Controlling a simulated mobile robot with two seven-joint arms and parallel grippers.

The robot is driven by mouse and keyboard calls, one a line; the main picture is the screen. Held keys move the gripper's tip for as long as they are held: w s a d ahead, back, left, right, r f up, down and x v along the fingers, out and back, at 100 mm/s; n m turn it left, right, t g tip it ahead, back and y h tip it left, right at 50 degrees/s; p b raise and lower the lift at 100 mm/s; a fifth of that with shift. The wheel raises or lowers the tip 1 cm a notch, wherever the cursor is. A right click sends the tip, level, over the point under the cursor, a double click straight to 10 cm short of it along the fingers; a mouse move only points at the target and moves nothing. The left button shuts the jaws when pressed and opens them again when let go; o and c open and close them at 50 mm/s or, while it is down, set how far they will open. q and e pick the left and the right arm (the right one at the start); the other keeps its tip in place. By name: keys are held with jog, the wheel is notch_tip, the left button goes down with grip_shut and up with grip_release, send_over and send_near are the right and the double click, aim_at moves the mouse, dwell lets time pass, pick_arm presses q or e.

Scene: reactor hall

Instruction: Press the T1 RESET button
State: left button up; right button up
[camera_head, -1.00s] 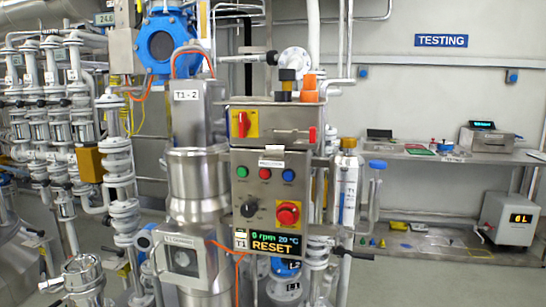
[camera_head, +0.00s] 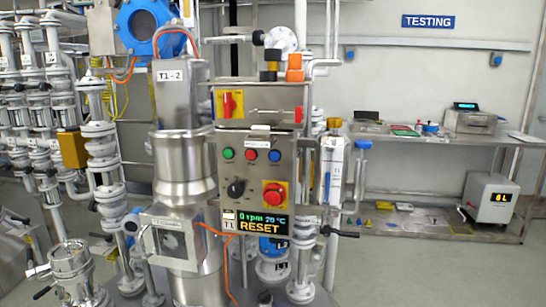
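The grey control panel (camera_head: 258,205) of T1 stands upright near the middle of the head view. Its row of buttons holds a green button (camera_head: 228,153), a red button (camera_head: 251,154) and a blue button (camera_head: 274,155). Their small labels are too small to read. Below are a black knob (camera_head: 236,188) and a large red mushroom button (camera_head: 274,194) on a yellow plate. The display (camera_head: 262,224) at the bottom reads "0 rpm 20 °C" and "RESET", beside a small "T1" tag. Neither of my grippers is in view.
A metal vessel (camera_head: 184,186) with a "T1-2" label stands left of the panel. A box with a red switch (camera_head: 228,104) sits above it. A black-handled valve (camera_head: 341,233) juts out at lower right. A bench (camera_head: 400,140) stands farther back on the right.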

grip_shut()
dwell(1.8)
